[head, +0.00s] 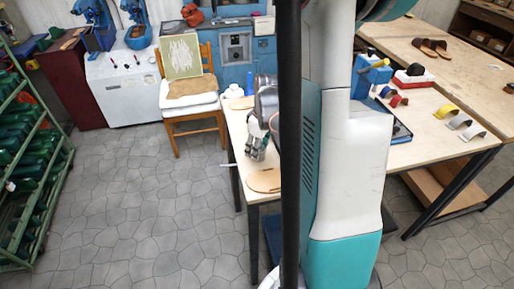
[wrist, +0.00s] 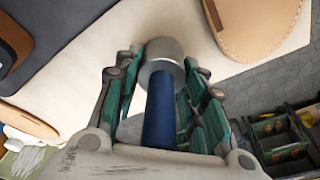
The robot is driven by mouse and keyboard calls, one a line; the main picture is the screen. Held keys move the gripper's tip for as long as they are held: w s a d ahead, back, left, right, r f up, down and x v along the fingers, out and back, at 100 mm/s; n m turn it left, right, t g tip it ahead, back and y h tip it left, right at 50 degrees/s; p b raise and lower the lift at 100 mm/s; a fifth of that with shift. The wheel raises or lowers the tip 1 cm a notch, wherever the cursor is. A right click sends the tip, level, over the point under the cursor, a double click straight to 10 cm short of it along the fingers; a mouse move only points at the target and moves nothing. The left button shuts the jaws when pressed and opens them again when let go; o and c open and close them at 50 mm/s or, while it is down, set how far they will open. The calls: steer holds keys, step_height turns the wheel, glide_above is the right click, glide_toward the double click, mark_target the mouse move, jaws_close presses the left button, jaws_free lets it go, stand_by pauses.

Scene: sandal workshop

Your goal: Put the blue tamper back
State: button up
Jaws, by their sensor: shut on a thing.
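My gripper (head: 257,150) is over the narrow pale workbench (head: 233,118) in the head view, partly hidden behind my own arm. In the wrist view my gripper (wrist: 163,95) is shut on the blue tamper (wrist: 160,118). The tamper has a dark blue handle between the green-padded fingers and a grey metal cylindrical head pointing away from the wrist. The head is seen against the pale bench top; whether it touches the bench I cannot tell. In the head view the tamper is not clearly made out.
A tan sole (head: 264,180) lies near the bench's front edge. A blue bottle (head: 249,82) and white items (head: 234,92) stand at its far end. A chair (head: 190,98) stands beyond. A larger bench (head: 425,112) with tools and straps is right.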

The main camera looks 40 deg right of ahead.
mark_target(262, 149)
steer(key=shift+f, duration=0.15)
steer(key=o, duration=1.3)
steer(key=r+p, duration=0.1)
steer(key=r, duration=0.3)
steer(key=s+r+p, duration=0.1)
steer(key=r, duration=0.3)
steer(key=r+p, duration=0.1)
steer(key=r, duration=0.3)
steer(key=shift+s+d+r, duration=0.15)
steer(key=shift+s+d, duration=0.05)
steer(key=shift+s, duration=0.15)
